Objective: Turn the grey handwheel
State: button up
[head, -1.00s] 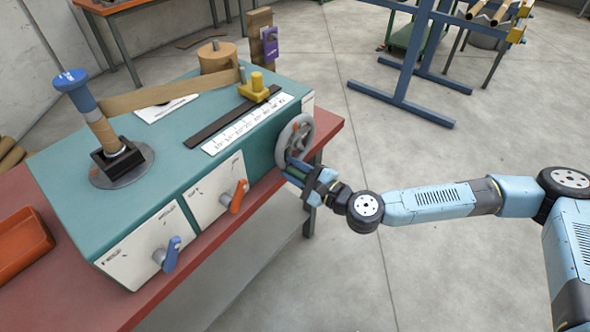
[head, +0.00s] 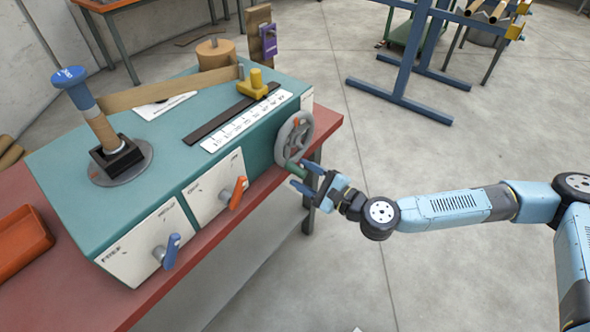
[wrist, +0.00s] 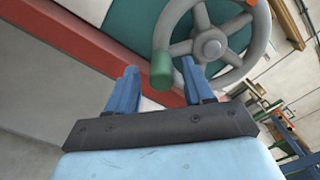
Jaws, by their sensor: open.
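The grey handwheel (head: 292,137) is mounted on the right end of the teal winder (head: 178,146). It also shows in the wrist view (wrist: 207,47), with a round hub, spokes and an orange mark on its rim. A green handle (wrist: 162,70) sticks out from its rim, low on the wheel, and shows in the head view too (head: 292,167). My gripper (head: 303,176) is open in front of the lower part of the wheel. In the wrist view the green handle appears between and just beyond the blue fingertips (wrist: 162,73). I cannot tell whether either finger touches it.
An orange lever (head: 237,192) and a blue lever (head: 170,250) stick out of the winder's front panels. The red bench top (head: 334,123) runs below the wheel. A blue stand (head: 400,96) stands behind on the floor. Open floor lies right of the bench.

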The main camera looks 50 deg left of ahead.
jog(key=w+d, duration=0.1)
jog(key=d, duration=0.8)
jog(key=shift+d, duration=0.4)
jog(key=shift+w+f, duration=0.1)
jog(key=shift+f, duration=0.05)
